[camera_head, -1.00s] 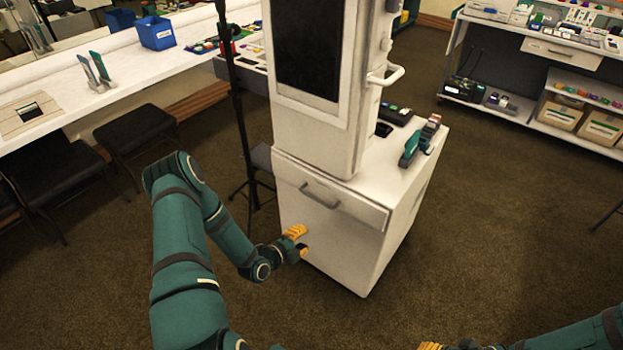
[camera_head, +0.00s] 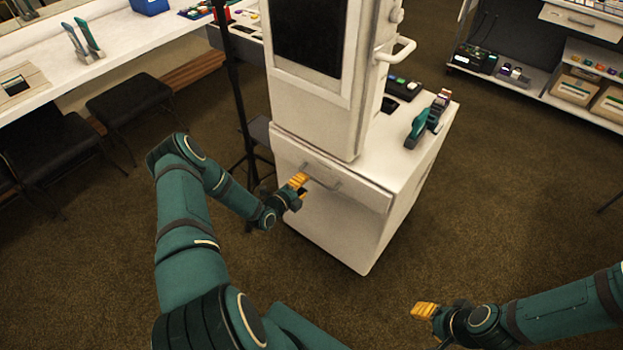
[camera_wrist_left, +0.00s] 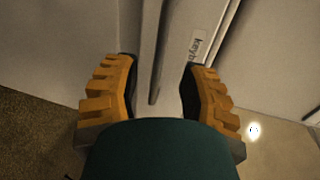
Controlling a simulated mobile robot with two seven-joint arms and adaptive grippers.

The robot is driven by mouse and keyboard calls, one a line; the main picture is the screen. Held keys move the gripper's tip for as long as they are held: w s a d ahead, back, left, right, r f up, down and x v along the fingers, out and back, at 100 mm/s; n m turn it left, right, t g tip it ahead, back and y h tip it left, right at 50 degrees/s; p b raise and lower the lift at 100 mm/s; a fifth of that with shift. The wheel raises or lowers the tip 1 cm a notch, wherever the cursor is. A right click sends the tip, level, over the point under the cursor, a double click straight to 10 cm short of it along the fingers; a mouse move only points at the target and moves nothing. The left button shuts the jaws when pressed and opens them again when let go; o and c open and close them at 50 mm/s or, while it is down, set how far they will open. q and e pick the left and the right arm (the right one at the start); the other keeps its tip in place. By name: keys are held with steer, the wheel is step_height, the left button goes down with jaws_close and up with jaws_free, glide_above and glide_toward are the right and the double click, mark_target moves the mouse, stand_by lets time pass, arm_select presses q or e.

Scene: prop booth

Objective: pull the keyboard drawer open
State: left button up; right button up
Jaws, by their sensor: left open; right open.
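The keyboard drawer (camera_head: 358,193) is the top front panel of the white cabinet, and it looks closed. Its bar handle (camera_head: 323,180) is partly hidden by my left gripper (camera_head: 299,187), which is open at the handle's left end. In the left wrist view, the yellow fingers of the left gripper (camera_wrist_left: 160,88) stand apart on either side of the handle bar (camera_wrist_left: 154,55). A label reading "keyb" (camera_wrist_left: 197,45) shows on the drawer front by the right finger. My right gripper (camera_head: 425,311) is open and empty, low over the carpet at right.
The white cabinet (camera_head: 350,235) carries a tall column with a dark screen (camera_head: 307,35) and a side handle (camera_head: 398,50). A black stand (camera_head: 238,90) is close to its left. Stools (camera_head: 130,97) and a white counter line the left. Carpet in front is clear.

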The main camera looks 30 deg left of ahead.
mark_target(311, 177)
arm_select(q)
steer(key=shift+b+x, duration=0.35)
steer(key=shift+x, duration=2.3)
steer(key=shift+c, duration=0.4)
jaws_close()
